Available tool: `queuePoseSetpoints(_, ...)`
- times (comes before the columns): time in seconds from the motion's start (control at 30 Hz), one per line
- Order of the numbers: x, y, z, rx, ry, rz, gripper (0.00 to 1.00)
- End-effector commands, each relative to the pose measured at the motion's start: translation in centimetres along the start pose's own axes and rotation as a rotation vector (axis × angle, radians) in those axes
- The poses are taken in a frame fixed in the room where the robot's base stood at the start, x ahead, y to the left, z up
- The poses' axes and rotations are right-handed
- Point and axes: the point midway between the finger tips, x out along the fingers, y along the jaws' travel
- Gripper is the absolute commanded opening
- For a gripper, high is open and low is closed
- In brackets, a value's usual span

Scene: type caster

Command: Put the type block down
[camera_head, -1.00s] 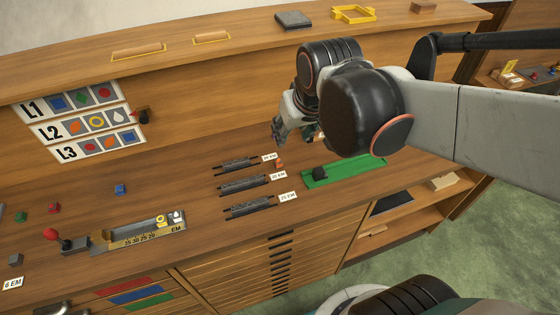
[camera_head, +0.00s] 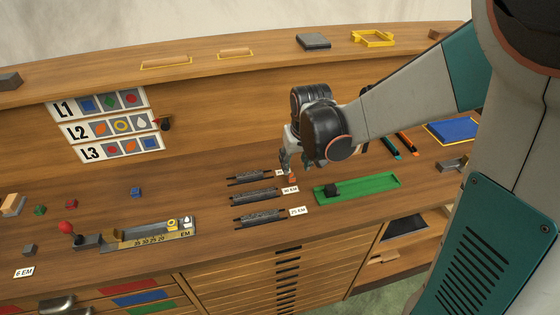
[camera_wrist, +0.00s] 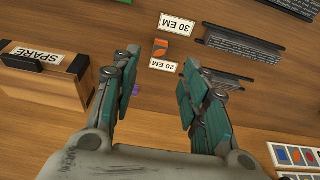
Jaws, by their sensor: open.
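A small orange-red block (camera_head: 292,179) rests on the desk beside the label cards, just right of the dark type lines. In the wrist view the block (camera_wrist: 160,49) lies between the 30 EM and 20 EM cards, its top a brighter orange. My gripper (camera_head: 287,170) is low over the desk close to the block. In the wrist view my gripper (camera_wrist: 160,58) is open, its fingers spread wide. The block shows just beyond the fingertips, roughly centred between them; I see no grip on it. A small purple thing (camera_wrist: 108,90) is partly hidden by the left finger.
A green tray (camera_head: 372,186) with a dark block (camera_head: 331,190) lies to the right. Dark type lines (camera_head: 255,196) lie to the left. A wooden box marked SPARE (camera_wrist: 40,70) stands near the left finger. The composing stick (camera_head: 150,236) is further left.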

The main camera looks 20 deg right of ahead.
Motion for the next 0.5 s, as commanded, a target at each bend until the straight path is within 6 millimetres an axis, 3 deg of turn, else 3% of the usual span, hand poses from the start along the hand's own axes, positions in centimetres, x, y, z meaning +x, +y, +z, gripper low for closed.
queuePoseSetpoints(0.1, 2.2, 0.0, 0.0, 0.000, 0.000, 0.000, 0.41)
queuePoseSetpoints(0.5, 5.0, 0.0, -0.1, 0.000, 0.000, 0.000, 0.41)
